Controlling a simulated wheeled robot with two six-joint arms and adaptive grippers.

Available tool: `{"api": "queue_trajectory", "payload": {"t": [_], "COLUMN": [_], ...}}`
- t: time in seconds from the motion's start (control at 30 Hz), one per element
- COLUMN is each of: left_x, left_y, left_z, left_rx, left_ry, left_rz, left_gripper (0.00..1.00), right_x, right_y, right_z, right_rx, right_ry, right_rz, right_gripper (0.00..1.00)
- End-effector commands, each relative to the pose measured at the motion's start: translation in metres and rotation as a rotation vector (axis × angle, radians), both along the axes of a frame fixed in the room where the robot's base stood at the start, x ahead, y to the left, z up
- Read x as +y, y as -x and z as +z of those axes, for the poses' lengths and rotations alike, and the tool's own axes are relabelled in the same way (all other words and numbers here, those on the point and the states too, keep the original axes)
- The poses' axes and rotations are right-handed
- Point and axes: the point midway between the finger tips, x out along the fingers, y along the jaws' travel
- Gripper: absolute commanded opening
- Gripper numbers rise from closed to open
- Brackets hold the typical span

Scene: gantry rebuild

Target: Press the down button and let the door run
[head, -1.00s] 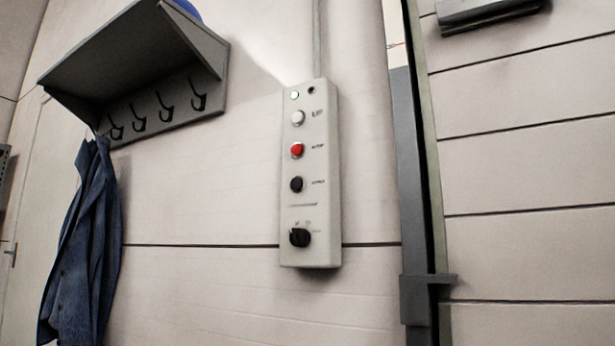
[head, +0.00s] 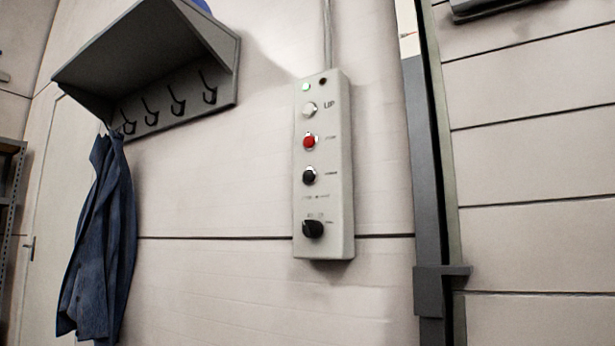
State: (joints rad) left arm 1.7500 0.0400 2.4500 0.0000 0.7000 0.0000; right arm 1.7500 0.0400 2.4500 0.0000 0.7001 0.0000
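A pale grey control box (head: 342,215) is fixed upright on the wall near the middle of the head view. From top to bottom it has a lit green lamp (head: 306,87), a white button (head: 309,109) marked UP, a red button (head: 310,141), a black button (head: 309,176) and a black rotary knob (head: 313,229). The labels beside the red and black buttons are too small to read. The panelled door (head: 530,160) stands at the right, its panels filling the view there. Neither of my grippers shows.
A dark guide rail (head: 426,170) with a bracket (head: 442,271) runs between box and door. At the left, a shelf with hooks (head: 150,65) juts from the wall with a blue coat (head: 98,240) hanging below. A rack (head: 10,185) stands at the far left edge.

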Motion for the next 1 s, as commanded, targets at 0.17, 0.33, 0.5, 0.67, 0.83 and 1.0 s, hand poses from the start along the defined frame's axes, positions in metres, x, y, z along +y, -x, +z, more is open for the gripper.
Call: {"api": "queue_trajectory", "payload": {"t": [0.17,0.33,0.5,0.67,0.83,1.0], "left_x": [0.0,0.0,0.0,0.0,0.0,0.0], "left_y": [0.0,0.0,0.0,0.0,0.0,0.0], "left_z": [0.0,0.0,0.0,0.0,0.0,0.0], "left_rx": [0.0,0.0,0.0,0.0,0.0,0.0], "left_ry": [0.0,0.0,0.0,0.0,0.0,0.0], "left_rz": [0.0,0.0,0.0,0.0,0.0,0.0], "left_gripper": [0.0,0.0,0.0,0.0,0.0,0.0], "right_x": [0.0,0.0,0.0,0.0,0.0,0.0], "right_y": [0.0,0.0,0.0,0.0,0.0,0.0], "right_z": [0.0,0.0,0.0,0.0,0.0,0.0], "right_rx": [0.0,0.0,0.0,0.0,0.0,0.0], "right_ry": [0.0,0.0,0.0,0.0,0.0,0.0], "right_rz": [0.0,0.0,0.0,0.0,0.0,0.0], "right_gripper": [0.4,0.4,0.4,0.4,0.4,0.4]}}
